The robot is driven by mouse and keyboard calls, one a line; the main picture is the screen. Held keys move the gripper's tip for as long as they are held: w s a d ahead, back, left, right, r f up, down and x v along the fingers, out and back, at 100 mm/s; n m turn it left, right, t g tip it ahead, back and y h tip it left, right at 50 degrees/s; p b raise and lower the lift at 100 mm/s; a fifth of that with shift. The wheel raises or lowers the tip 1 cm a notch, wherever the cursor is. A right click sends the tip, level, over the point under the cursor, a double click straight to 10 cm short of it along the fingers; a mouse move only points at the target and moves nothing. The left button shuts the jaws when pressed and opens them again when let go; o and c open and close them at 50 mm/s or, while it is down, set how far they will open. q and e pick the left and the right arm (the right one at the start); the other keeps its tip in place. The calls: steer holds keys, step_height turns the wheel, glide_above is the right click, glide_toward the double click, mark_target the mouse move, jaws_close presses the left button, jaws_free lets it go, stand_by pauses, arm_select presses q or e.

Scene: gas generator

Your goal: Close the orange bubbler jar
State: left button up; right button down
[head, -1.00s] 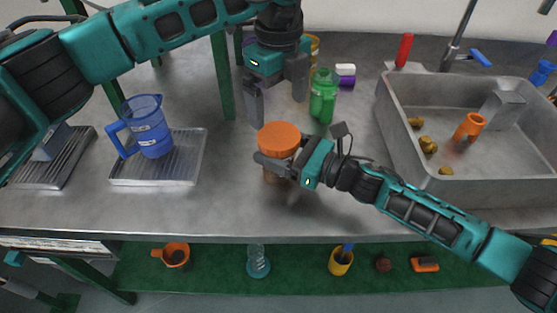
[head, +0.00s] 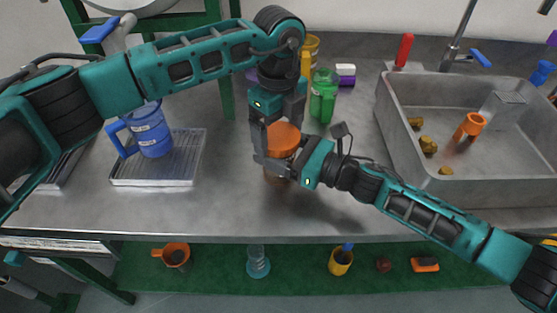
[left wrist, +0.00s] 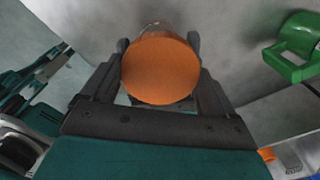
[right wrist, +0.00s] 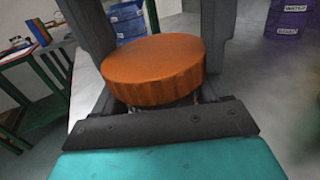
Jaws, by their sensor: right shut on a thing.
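The orange lid (head: 284,139) sits on top of the bubbler jar (head: 272,178), which stands on the steel counter; most of the jar is hidden. My left gripper (head: 278,130) points down from above, open, with one finger on each side of the lid. In the left wrist view the round lid (left wrist: 160,68) lies between these fingers. My right gripper (head: 280,166) comes in from the right and is shut on the jar below the lid. The right wrist view shows the lid (right wrist: 155,70) close up, with my left fingers hanging beside it.
A green bottle (head: 323,97) stands just behind the jar. A blue jug (head: 150,132) stands on a metal tray (head: 190,168) at the left. The sink (head: 480,165) at the right holds an orange cup (head: 469,126). The counter in front of the jar is clear.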

arm_select(q)
steer(key=c, duration=0.7)
steer(key=m, duration=0.6)
steer(key=shift+m, duration=0.3)
steer(key=o, duration=1)
steer(key=shift+c, duration=0.2)
steer(key=shift+r, duration=2.25)
